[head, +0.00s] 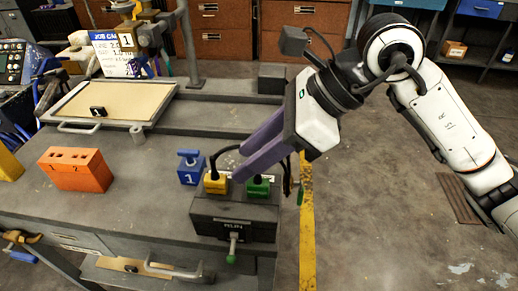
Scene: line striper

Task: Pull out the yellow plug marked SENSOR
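The yellow plug (215,184) sits upright in the top of a black box (235,212) marked RUN, at the front edge of the bench. My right gripper (240,166) reaches in from the upper right with two purple fingers. The fingers are apart, and their tips are just right of and above the yellow plug. I cannot tell whether they touch it. My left gripper is not in view.
A blue block marked 1 (191,168) stands just left of the box, and an orange block (77,169) with holes farther left. A lever with a green tip (232,250) sticks out of the box front. A framed tray (146,104) lies behind. Open floor is at right.

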